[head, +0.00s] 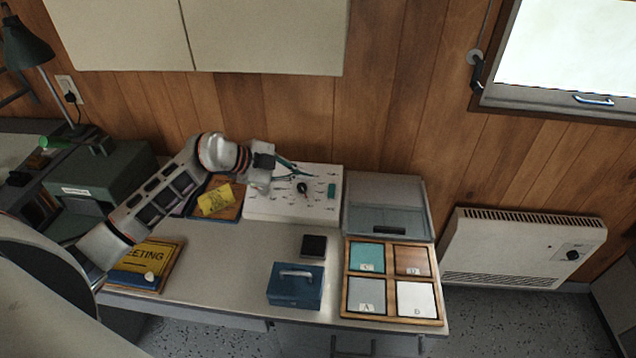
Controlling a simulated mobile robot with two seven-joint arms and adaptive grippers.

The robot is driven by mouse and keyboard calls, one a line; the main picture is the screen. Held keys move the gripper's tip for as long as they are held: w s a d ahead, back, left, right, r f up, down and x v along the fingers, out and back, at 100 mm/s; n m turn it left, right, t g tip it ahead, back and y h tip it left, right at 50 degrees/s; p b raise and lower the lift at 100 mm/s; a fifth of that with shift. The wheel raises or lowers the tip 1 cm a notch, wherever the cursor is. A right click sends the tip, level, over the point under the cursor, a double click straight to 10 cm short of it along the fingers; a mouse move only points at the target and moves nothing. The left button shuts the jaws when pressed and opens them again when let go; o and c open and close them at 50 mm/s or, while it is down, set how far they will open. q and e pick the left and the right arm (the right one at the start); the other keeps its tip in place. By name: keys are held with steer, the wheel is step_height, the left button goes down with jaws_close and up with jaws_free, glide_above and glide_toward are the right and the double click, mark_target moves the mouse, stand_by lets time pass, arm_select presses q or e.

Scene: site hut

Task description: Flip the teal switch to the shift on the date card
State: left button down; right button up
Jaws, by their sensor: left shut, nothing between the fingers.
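A white panel (262,207) with several small switches and a black knob (302,188) stands at the back of the desk. A teal piece (331,190) shows at its right side; its setting is too small to read. My left gripper (308,174) is shut and empty, with its thin fingers over the upper part of the panel. I cannot tell whether the fingertips touch anything. My right gripper is out of view.
A blue cash box (295,287) and a black block (314,245) are in front of the panel. A yellow sign (146,257) lies at the left.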

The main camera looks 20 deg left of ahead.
arm_select(q)
steer(key=shift+r+v, duration=0.25)
steer(key=shift+v, duration=1)
steer(key=shift+w+d, duration=0.1)
